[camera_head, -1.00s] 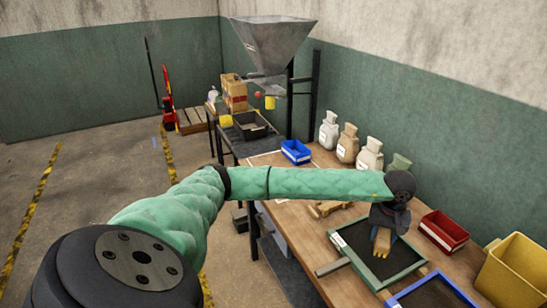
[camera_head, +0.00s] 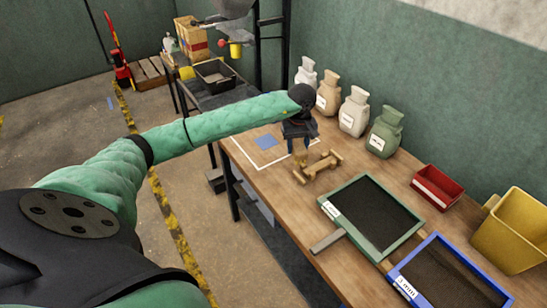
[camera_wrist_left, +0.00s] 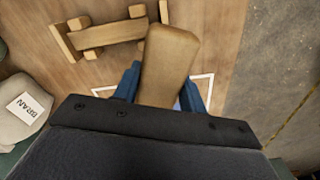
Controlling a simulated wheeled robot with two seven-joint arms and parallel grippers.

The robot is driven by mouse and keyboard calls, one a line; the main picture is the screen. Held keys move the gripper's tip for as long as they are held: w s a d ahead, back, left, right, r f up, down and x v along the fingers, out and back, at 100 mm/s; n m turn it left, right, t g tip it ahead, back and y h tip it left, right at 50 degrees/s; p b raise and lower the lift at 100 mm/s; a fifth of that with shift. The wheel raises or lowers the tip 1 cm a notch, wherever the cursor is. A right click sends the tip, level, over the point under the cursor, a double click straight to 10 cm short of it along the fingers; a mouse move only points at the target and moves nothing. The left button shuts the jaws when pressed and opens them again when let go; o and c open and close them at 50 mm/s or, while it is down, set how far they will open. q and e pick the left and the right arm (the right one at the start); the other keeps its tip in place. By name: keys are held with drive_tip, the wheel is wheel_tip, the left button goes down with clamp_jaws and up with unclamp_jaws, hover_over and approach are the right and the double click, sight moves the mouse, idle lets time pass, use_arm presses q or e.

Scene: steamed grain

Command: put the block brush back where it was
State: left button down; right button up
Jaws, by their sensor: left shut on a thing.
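My left gripper (camera_head: 299,132) is over the table's far part, near a small wooden rack (camera_head: 317,167). In the left wrist view its blue fingers (camera_wrist_left: 160,88) are shut on the block brush (camera_wrist_left: 170,62), a tan wooden block. I cannot tell the brush's height above the table. My right gripper is not in view.
White lines with a blue patch (camera_head: 266,141) mark the table left of the gripper. Several bags, one green (camera_head: 385,132), stand along the back. A green-framed sieve (camera_head: 338,222), a blue-framed sieve (camera_head: 398,272), a red bin (camera_head: 437,187) and a yellow bin (camera_head: 510,235) are to the right.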

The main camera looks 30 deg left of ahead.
use_arm(q)
drive_tip(key=a+f, duration=0.1)
drive_tip(key=a, duration=0.1)
drive_tip(key=a+f, duration=0.2)
drive_tip(key=s+a+f, duration=0.1)
drive_tip(key=a, duration=0.2)
drive_tip(key=shift+a+f, duration=0.1)
drive_tip(key=shift+f, duration=0.1)
drive_tip(key=shift+a+f, duration=0.2)
drive_tip(key=shift+a, duration=0.1)
drive_tip(key=shift+a+f, duration=0.1)
drive_tip(key=shift+f, duration=0.25)
wheel_tip(320, 180, down, 3)
drive_tip(key=shift+s, duration=0.1)
drive_tip(key=shift+f, duration=0.25)
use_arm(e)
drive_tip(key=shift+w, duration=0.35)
